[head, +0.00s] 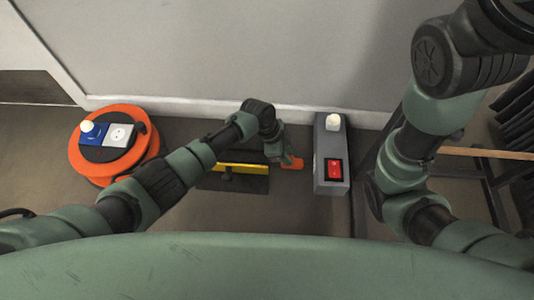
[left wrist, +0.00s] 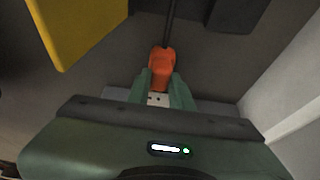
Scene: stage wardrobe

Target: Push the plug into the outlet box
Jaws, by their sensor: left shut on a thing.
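My left gripper (head: 287,160) is shut on an orange plug (head: 293,164), left of a grey box and apart from it. In the left wrist view, the plug (left wrist: 161,70) sits between the two green fingertips (left wrist: 160,90), with a dark cable running away from it. A pale piece with small dark marks shows between the fingers; I cannot tell if it is part of the plug. The grey box (head: 331,132) has a red switch and a white knob on top. No socket opening shows on it from here. My right gripper is out of view.
An orange cable reel (head: 83,160) with a blue and a white socket panel stands at the left. A dark object with a yellow bar (head: 240,169) lies under my left wrist. A pale wall (head: 230,50) runs behind. A dark rack stands at the right.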

